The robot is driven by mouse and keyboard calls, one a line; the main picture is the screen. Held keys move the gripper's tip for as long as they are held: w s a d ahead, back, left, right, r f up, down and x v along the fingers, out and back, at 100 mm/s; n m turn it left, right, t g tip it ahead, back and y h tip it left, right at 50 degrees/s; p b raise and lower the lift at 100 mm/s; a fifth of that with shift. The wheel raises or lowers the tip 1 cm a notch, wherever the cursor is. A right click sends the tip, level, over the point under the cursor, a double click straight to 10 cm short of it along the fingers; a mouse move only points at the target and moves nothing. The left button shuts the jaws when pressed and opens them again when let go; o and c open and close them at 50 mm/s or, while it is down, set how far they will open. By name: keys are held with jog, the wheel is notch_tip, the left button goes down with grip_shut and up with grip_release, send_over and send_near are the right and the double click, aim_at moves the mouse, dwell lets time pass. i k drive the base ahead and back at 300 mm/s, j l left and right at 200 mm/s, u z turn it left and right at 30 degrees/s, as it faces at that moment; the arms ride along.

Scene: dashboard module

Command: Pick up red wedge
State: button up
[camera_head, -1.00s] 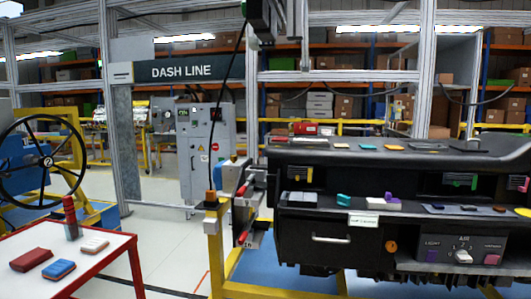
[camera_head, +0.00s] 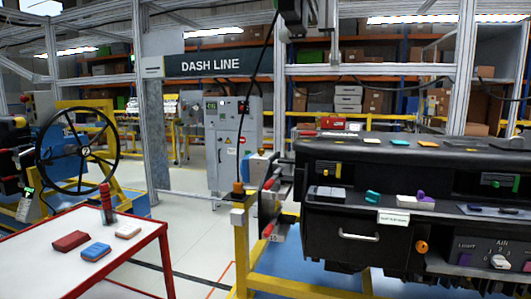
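A dark red block (camera_head: 71,241) lies flat on the white tabletop at the lower left. It is the only plainly red block I see on that table, but I cannot tell for certain that its shape is a wedge. A blue block (camera_head: 95,252) lies just right of it and nearer, apart from it or nearly touching. A whitish block with reddish sides (camera_head: 128,231) lies further right. My gripper is not in view.
The white table (camera_head: 40,275) has a red frame. An upright red-topped object (camera_head: 107,203) stands at its back. A black dashboard module (camera_head: 345,215) with small coloured parts fills the right. Open floor (camera_head: 205,245) lies between them. A black steering wheel (camera_head: 77,153) stands behind the table.

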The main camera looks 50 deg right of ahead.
aim_at(105, 190)
jog(key=i+j+u, duration=0.5)
jog(key=i, duration=0.25)
jog(key=i+j+u, duration=0.25)
jog(key=i, duration=0.15)
